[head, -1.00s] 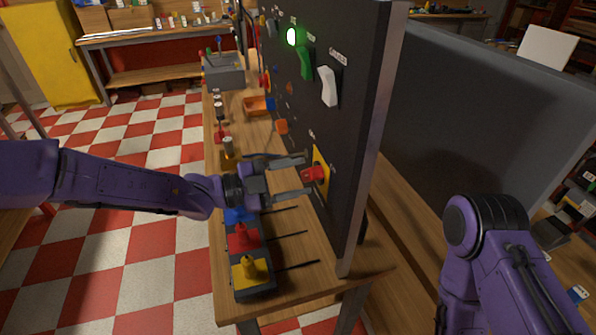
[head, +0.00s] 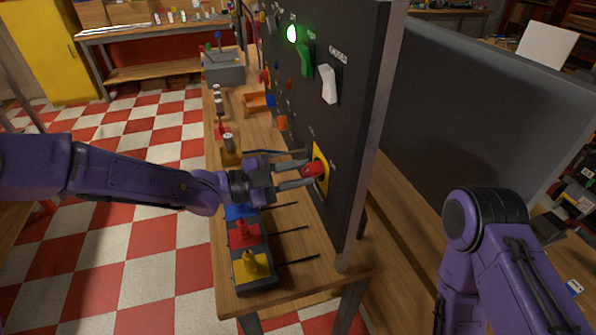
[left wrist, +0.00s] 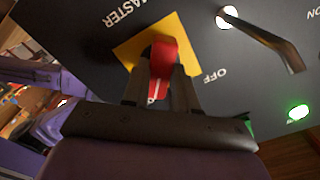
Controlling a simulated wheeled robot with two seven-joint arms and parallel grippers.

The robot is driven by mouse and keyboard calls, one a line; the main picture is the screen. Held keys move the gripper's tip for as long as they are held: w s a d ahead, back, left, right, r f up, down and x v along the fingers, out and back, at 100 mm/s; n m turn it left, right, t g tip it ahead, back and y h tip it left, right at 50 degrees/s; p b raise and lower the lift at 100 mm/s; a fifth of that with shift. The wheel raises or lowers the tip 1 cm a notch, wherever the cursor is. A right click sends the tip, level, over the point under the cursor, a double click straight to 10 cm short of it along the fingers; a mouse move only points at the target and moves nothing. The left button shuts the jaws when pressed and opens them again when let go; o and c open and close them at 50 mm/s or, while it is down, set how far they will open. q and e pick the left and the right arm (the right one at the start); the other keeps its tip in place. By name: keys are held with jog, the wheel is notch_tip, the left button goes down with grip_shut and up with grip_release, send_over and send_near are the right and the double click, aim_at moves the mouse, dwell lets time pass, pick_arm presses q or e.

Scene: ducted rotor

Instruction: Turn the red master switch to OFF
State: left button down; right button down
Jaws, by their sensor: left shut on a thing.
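The red master switch (head: 316,168) is a rotary knob on a yellow plate (head: 320,155) low on the dark upright panel (head: 345,190). My left gripper (head: 308,172) reaches it from the left, with its fingers closed on the knob. In the left wrist view, the red knob (left wrist: 163,62) sits between both fingers, on the yellow plate (left wrist: 130,52). MASTER is printed above the plate and OFF to its right. The knob's white line points down in that picture, towards a label partly hidden by the fingers. My right gripper is not in view; only the right arm shows.
A metal lever (left wrist: 270,42) is near the knob. Blue, red and yellow (head: 251,266) handled blocks stand on the bench below my left arm.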

pick_arm(q)
jog(key=n+p, duration=0.2)
jog(key=n, duration=0.2)
jog(key=shift+r, duration=0.2)
jog(key=n+p, duration=0.2)
jog(key=n, duration=0.2)
jog(key=shift+n+p, duration=0.3)
jog(key=shift+p, duration=0.1)
jog(key=n+p, duration=0.2)
jog(key=n, duration=0.2)
jog(key=shift+n, duration=0.3)
jog(key=shift+n+p, duration=1.2)
jog(key=shift+n, duration=0.6)
jog(key=c, duration=0.9)
grip_release()
jog(key=shift+f, duration=0.1)
